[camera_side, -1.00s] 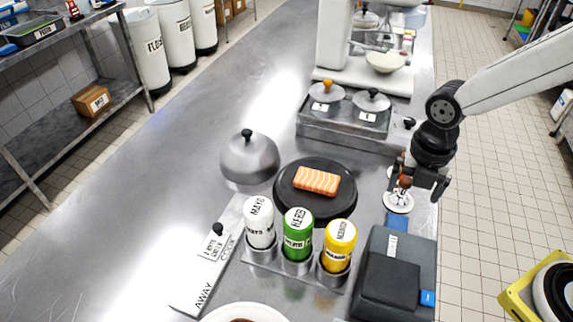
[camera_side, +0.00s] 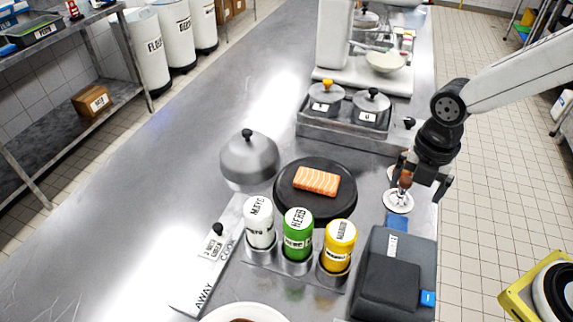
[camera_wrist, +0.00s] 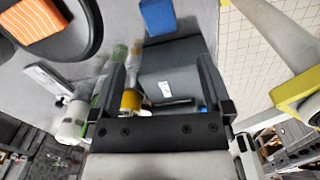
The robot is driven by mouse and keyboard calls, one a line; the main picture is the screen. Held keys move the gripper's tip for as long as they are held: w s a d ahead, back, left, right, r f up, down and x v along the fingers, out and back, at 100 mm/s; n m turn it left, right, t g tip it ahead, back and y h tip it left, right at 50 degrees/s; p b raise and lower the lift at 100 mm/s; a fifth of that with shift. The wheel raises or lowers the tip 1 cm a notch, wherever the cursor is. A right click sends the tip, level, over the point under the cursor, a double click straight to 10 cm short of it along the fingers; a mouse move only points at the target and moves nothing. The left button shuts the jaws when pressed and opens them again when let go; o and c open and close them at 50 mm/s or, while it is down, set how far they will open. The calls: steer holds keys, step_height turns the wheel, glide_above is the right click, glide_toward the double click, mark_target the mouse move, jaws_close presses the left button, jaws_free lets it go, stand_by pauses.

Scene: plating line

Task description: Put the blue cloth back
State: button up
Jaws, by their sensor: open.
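A blue cloth (camera_side: 397,221) lies on the steel counter near its right edge, between a white disc and a dark grey box. In the wrist view the blue cloth (camera_wrist: 157,16) shows at the top, beyond my fingertips. My gripper (camera_side: 419,184) is open and points down, above the counter's right edge and behind the cloth in the side view. It also shows in the wrist view (camera_wrist: 163,70), with nothing seen held between the fingers. A second small blue piece (camera_side: 428,298) sits at the right side of the grey box; I cannot tell what it is.
A white disc with a brown-topped post (camera_side: 398,201) stands close to my gripper. The dark grey box (camera_side: 395,275) is nearby. Three bottles (camera_side: 298,235) stand in a rack, beside a black round plate (camera_side: 335,205) with salmon. The counter's left part is clear.

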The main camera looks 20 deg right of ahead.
steer(key=d+f+m+t, duration=0.1)
steer(key=d+m, duration=0.3)
steer(key=m, duration=0.8)
steer(key=d+m+t, duration=0.1)
steer(key=d+m, duration=0.3)
steer(key=m, duration=0.9)
steer(key=shift+s+d+f, duration=0.25)
steer(key=shift+d+f, duration=0.05)
steer(key=shift+f, duration=0.1)
